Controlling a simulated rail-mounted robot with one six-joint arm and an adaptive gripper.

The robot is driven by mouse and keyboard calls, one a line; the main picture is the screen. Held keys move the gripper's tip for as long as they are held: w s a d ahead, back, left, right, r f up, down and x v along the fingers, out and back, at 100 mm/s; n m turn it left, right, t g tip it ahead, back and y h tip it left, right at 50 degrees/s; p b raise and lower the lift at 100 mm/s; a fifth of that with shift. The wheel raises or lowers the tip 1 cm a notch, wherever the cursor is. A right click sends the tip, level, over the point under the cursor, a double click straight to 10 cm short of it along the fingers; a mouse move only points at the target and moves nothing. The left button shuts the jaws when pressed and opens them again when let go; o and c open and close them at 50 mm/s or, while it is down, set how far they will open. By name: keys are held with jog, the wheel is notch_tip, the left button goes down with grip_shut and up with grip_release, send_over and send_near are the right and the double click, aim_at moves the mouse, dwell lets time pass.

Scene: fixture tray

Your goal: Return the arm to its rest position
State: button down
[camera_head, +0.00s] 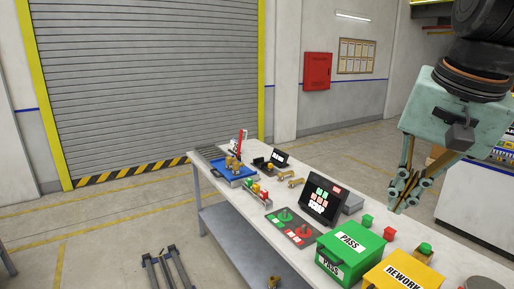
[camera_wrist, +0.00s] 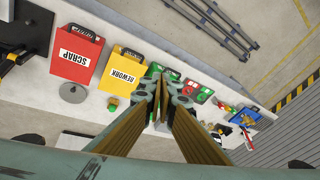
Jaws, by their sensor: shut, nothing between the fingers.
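My gripper (camera_head: 402,200) hangs at the right of the head view, above the far side of the workbench, with its fingers pointing down. It also shows in the wrist view (camera_wrist: 161,98), where the fingertips meet and hold nothing. My arm comes in from the top right corner of the head view. The workbench (camera_head: 222,205) lies below and to the left of the gripper. How high the gripper is above the bench is hard to tell.
A green PASS box (camera_head: 350,252) and a yellow REWORK box (camera_head: 402,275) stand at the bench's near end. A red SCRAP box (camera_wrist: 80,55) shows in the wrist view. A dark screen (camera_head: 322,202) and a blue tray (camera_head: 232,173) stand farther along. Open floor lies left.

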jog(key=s+a+f+n+b, duration=0.2)
jog(key=s+f, duration=0.3)
jog(key=s, duration=0.4)
jog(key=s+a+f+n+b, duration=0.3)
jog(key=s+a+f+n, duration=0.1)
jog(key=s, duration=0.5)
notch_tip(320, 180, down, 2)
jog(key=shift+a+n, duration=0.15)
jog(key=shift+n, duration=0.45)
dwell(1.1)
